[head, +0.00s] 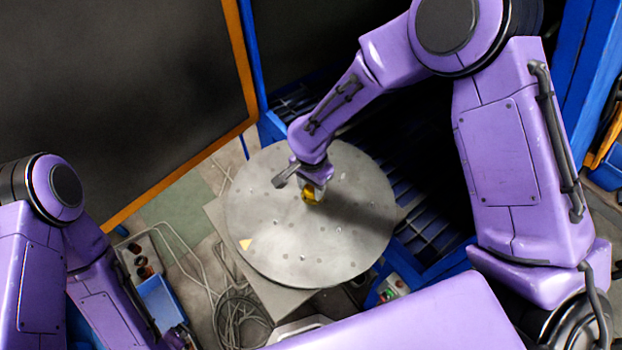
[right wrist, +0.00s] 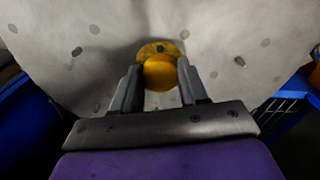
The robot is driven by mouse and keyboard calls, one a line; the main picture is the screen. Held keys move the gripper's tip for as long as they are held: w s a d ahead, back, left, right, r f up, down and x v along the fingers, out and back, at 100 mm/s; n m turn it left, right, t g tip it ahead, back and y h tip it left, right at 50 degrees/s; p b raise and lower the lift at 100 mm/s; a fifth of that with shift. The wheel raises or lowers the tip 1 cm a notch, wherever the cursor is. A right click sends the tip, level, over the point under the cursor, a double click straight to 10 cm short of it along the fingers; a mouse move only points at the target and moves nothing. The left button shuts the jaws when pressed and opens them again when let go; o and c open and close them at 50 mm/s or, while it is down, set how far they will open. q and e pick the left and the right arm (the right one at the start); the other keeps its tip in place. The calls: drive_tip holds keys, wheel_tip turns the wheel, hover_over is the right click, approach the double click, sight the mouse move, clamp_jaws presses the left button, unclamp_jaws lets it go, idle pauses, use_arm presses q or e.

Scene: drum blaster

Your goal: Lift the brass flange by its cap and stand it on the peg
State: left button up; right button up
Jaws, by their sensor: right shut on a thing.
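The brass flange (head: 311,196) is a small yellow piece near the middle of the round grey plate (head: 260,220). My right gripper (head: 314,187) comes down over it from above. In the right wrist view, the jaws of my right gripper (right wrist: 159,80) are shut on the flange's round yellow cap. The brass flange's rim (right wrist: 160,47) shows beyond the cap. I cannot tell whether the flange touches the plate. Small dark spots dot the plate; I cannot tell which, if any, is the peg. My left arm shows at the lower left, but its gripper is out of sight.
A dark panel with an orange frame (head: 245,70) stands behind left. Most of the plate is clear.

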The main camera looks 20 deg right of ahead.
drive_tip(key=shift+w+a+f, duration=0.1)
drive_tip(key=shift+f, duration=0.3)
drive_tip(key=shift+s+a+f, duration=0.2)
drive_tip(key=shift+f, duration=0.25)
idle(0.5)
drive_tip(key=o, duration=1.4)
wheel_tip(320, 180, up, 4)
drive_tip(key=shift+f+p, duration=0.25)
drive_tip(key=shift+p, duration=0.75)
drive_tip(key=shift+r, duration=4.3)
